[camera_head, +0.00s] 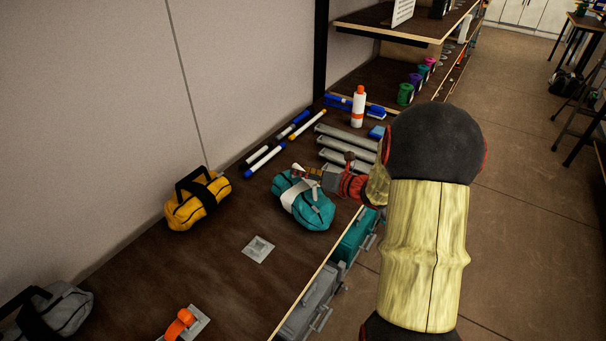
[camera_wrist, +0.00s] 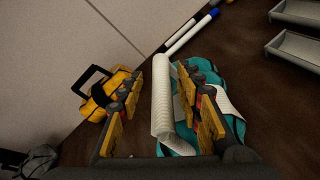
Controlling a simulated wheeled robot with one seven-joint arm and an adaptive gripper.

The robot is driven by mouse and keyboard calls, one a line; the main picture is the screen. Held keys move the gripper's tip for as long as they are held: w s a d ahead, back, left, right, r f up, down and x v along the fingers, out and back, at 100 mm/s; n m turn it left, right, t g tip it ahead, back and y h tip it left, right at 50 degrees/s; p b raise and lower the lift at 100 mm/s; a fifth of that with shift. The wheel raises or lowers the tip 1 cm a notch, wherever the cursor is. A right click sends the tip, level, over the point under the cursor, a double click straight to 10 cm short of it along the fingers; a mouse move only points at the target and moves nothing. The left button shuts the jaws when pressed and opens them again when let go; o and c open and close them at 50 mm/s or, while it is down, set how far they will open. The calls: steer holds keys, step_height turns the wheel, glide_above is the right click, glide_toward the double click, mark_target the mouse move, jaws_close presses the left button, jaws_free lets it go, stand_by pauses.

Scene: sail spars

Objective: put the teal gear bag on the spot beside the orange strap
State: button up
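The teal gear bag (camera_head: 316,211), with a white band and handle, lies on the dark wooden bench top. My gripper (camera_head: 309,171) is at the bag's upper side. In the wrist view, the gripper's fingers (camera_wrist: 159,76) stand apart, with the bag's white handle (camera_wrist: 162,115) between them. A gap shows on the handle's left; contact on its right is unclear. The teal bag (camera_wrist: 204,78) is partly hidden behind the right finger. The orange strap (camera_head: 180,323) sits on a grey plate at the bottom. A small grey square plate (camera_head: 258,249) lies between strap and bag.
A yellow bag (camera_head: 199,200) lies by the wall, and a grey bag (camera_head: 56,312) at lower left. Blue and white tubes (camera_head: 265,160) and grey trays (camera_head: 346,147) lie beyond the teal bag. The bench top around the square plate is clear.

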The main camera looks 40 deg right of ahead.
steer(key=p+v, duration=0.3)
steer(key=v, duration=0.8)
steer(key=s+a+r+n+g+y, duration=0.1)
steer(key=s+a+r+n+g, duration=0.15)
steer(key=a+n, duration=0.55)
steer(key=s+a+r+n+g+y, duration=0.1)
steer(key=a+n+g+y, duration=0.3)
steer(key=a, duration=0.6)
steer(key=s+a+r+n+g+h, duration=0.1)
steer(key=s+a+r+n, duration=0.1)
steer(key=a+n, duration=0.6)
steer(key=s+a+r+n+h, duration=0.2)
steer(key=s+n, duration=0.4)
steer(key=n, duration=0.4)
steer(key=s+a+r+n+h, duration=0.1)
steer(key=s+r+n+h, duration=0.3)
steer(key=n, duration=0.7)
steer(key=s+g, duration=0.1)
steer(key=s, duration=0.1)
steer(key=shift+s+a, duration=0.3)
steer(key=shift+a, duration=0.05)
